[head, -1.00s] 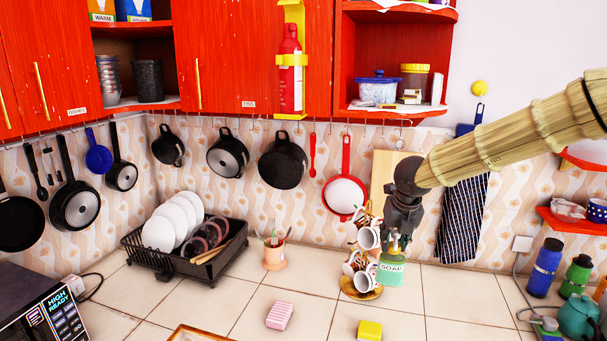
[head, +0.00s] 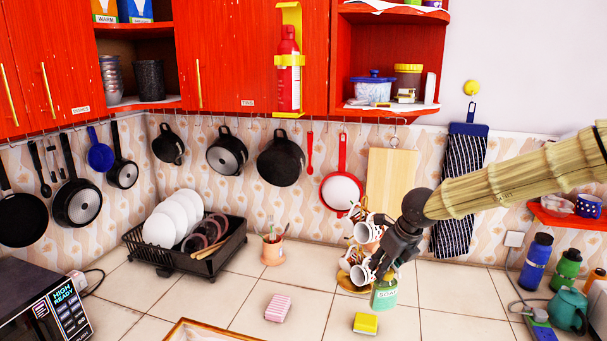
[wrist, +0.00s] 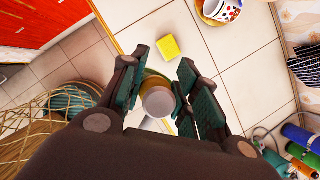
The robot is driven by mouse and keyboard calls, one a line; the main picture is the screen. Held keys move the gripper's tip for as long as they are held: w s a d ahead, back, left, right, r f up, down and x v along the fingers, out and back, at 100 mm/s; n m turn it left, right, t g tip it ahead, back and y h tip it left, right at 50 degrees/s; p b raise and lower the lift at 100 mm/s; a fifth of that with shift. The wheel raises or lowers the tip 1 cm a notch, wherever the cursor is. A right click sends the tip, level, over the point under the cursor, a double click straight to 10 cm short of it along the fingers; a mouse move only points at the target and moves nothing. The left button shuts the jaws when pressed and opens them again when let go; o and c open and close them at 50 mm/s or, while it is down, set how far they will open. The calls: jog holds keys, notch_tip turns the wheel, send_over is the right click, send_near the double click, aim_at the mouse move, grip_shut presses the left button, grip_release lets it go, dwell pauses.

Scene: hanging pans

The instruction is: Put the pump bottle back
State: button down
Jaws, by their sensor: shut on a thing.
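The green pump bottle labelled SOAP (head: 384,294) is in the grip of my gripper (head: 388,272), in front of the mug stand. My gripper comes down on it from above and to the right, and the fingers hide its top. The bottle looks about upright. I cannot tell whether its base touches the counter or hangs just above it. In the wrist view my gripper (wrist: 158,92) has its fingers on both sides of the bottle's round top (wrist: 158,101), which hides most of its body.
The mug stand (head: 352,286) with several mugs stands close behind the bottle. A yellow sponge (head: 366,323) and a pink sponge (head: 278,308) lie in front and to the left. Bottles and a teal kettle (head: 568,309) are at the right. Counter between is clear.

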jog(key=s+a+f+n+g+h, duration=0.15)
jog(key=s+f+n+g, duration=0.25)
jog(key=s+f+n, duration=0.75)
jog(key=s+a+f+n+g+h, duration=0.15)
jog(key=s+f+n+g, duration=0.4)
jog(key=f+n, duration=1.05)
notch_tip(320, 180, down, 8)
jog(key=n+t+b, duration=0.1)
jog(key=n+b, duration=0.2)
jog(key=b, duration=0.9)
jog(key=shift+s+a+f+y, duration=0.15)
jog(key=shift+s+a+y, duration=0.15)
jog(key=shift+y, duration=0.1)
